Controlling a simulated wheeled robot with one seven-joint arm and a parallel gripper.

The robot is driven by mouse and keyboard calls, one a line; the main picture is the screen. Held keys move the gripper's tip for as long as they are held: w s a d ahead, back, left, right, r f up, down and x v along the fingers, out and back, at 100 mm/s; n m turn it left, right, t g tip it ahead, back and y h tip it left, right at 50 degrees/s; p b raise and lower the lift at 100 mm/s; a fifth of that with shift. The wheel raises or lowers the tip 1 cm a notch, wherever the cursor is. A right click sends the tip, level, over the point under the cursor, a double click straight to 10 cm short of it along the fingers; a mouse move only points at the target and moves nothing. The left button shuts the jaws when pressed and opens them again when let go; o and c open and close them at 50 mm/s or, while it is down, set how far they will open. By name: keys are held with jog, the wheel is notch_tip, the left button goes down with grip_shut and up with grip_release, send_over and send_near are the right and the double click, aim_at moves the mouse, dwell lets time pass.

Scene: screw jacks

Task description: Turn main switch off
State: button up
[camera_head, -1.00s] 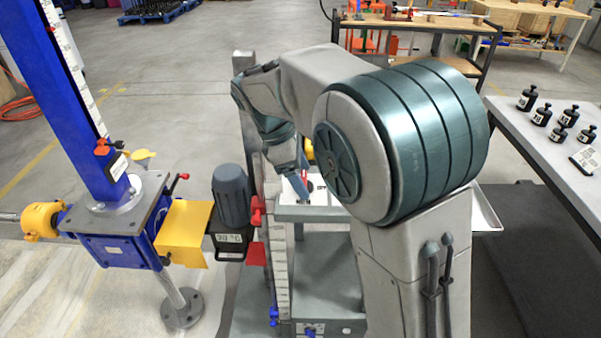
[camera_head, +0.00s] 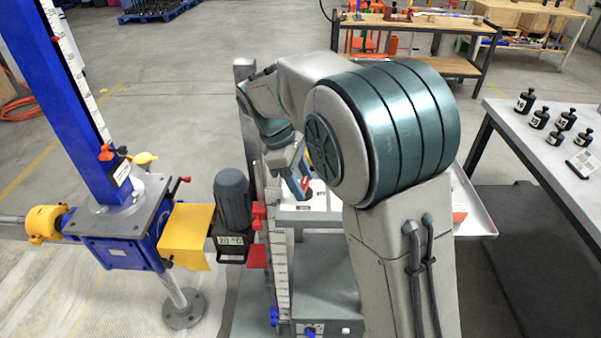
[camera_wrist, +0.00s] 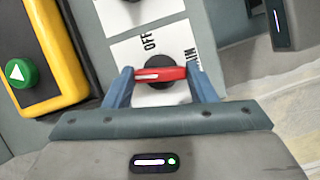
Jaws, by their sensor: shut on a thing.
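The main switch is a red handle (camera_wrist: 160,73) on a dark round base, set on a white label with "OFF" and part of another word in the wrist view. My gripper (camera_wrist: 160,76) has its blue fingers shut on the red handle, one at each end. The handle lies crosswise between the fingers, roughly level in that view. In the head view my gripper (camera_head: 301,190) reaches down to the panel, and the red switch shows only as a small patch beside the fingers. My arm hides part of the panel.
A yellow and black box with a green start button (camera_wrist: 20,72) sits left of the switch. Another dark knob shows at the top edge. The blue jack column (camera_head: 75,110) and its motor (camera_head: 231,195) stand left. Black weights (camera_head: 540,118) are on the right table.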

jog(key=m+p, duration=0.1)
jog(key=m+g+p, duration=0.1)
jog(key=m, duration=0.1)
jog(key=shift+w+r+m+y+p, duration=0.1)
jog(key=shift+r+m+y+p, duration=0.1)
jog(key=shift+m+y+p, duration=0.15)
jog(key=m+p, duration=0.1)
jog(key=m+g+y, duration=0.1)
jog(key=m, duration=0.1)
jog(key=shift+w+d+f+m+p, duration=0.1)
jog(key=shift+m+p, duration=0.15)
jog(key=shift+p, duration=0.15)
jog(key=m, duration=0.2)
jog(key=m+g+y+p, duration=0.1)
jog(key=m, duration=0.1)
jog(key=shift+d+m+y, duration=0.1)
jog(key=shift+m+y, duration=0.15)
jog(key=shift+m, duration=0.05)
jog(key=shift+m+y+p, duration=0.45)
jog(key=shift+m+y, duration=0.25)
jog(key=shift+m, duration=1)
jog(key=o, duration=1)
jog(key=shift+d, duration=0.15)
jog(key=shift+f, duration=0.1)
jog(key=shift+a, duration=0.2)
